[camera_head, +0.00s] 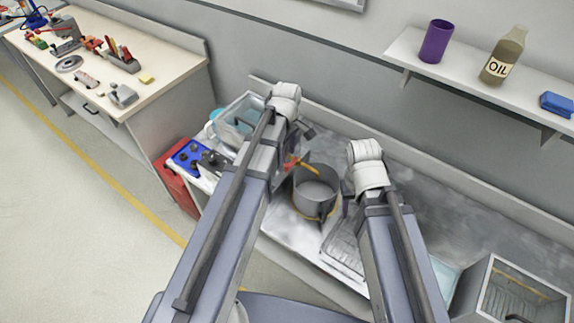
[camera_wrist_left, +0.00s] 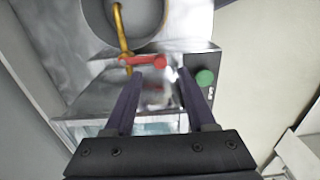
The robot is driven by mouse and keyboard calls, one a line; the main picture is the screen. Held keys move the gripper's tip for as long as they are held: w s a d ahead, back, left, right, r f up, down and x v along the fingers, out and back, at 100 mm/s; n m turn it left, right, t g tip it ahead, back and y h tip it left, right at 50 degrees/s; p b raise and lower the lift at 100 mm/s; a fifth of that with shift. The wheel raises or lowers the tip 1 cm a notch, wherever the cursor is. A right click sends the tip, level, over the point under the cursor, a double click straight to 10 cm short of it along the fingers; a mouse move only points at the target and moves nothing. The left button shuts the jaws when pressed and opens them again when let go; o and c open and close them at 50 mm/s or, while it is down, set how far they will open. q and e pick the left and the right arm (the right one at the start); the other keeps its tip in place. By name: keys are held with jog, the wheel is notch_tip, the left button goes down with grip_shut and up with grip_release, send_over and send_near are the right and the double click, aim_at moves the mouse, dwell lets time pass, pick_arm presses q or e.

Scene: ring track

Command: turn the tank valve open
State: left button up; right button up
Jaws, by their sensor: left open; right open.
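The tank valve has a red lever handle (camera_head: 291,162) on a brass-coloured pipe (camera_head: 307,168) beside a grey round tank (camera_head: 315,192). In the left wrist view the red handle (camera_wrist_left: 142,61) lies crosswise just past the fingertips, with the curved pipe (camera_wrist_left: 121,28) above it. My left gripper (camera_wrist_left: 160,74) is open and close to the handle; contact cannot be made out. In the head view my arm partly hides the left gripper (camera_head: 289,151). My right gripper (camera_head: 347,192) is open beside the tank's right side, with its fingers hardly visible.
A green button (camera_wrist_left: 205,77) on a dark panel sits right of my left fingers. A clear basin (camera_head: 240,118) stands left of the tank. A ribbed tray (camera_head: 343,252) lies to the right. A shelf above holds a purple cup (camera_head: 436,41) and an oil bottle (camera_head: 503,57).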

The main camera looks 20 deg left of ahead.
aim_at(287, 164)
pick_arm(q)
notch_tip(287, 164, down, 5)
jog(key=b, duration=0.4)
jog(key=shift+r, duration=0.1)
grip_shut()
dwell(1.2)
